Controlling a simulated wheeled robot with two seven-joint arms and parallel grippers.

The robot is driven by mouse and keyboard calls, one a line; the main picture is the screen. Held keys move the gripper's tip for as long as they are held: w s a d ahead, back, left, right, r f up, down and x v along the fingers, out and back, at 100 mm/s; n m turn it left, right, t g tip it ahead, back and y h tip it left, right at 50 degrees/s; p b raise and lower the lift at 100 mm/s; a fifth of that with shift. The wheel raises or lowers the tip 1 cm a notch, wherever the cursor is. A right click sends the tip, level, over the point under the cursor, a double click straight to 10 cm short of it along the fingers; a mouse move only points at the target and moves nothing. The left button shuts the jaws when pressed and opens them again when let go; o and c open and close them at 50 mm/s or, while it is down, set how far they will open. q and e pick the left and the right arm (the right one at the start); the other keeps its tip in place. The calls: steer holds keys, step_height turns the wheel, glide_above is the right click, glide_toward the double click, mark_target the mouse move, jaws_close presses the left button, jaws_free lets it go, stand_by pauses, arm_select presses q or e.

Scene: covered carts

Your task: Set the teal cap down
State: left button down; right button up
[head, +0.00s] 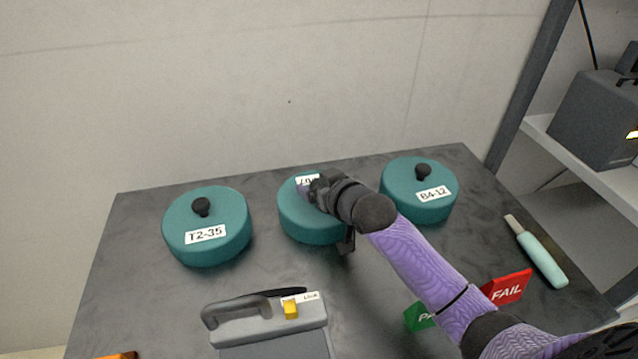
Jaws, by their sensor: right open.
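Three round teal caps stand along the back of the dark table. The left cap (190,228) is labelled T2-35 and the right cap (400,190) B4-12; each has a black knob on top. The middle cap (300,222) appears to rest on the table between them. Its label is partly covered and its knob is hidden behind my right gripper (318,190). That gripper is open over the top of the middle cap, its arm coming in from the lower right. Whether its fingers touch the knob is hidden. My left gripper is not in view.
A grey case (268,328) with a handle and yellow latch stands at the front. A red FAIL sign (508,288) and a green sign (417,316) stand at the right, near a pale teal-handled tool (542,260). A wall closes off the back.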

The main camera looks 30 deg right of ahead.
steer(key=shift+r, duration=0.15)
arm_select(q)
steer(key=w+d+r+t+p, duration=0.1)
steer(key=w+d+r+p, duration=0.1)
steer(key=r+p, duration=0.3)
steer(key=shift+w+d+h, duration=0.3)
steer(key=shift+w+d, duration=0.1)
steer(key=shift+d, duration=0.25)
arm_select(e)
steer(key=v, duration=1.2)
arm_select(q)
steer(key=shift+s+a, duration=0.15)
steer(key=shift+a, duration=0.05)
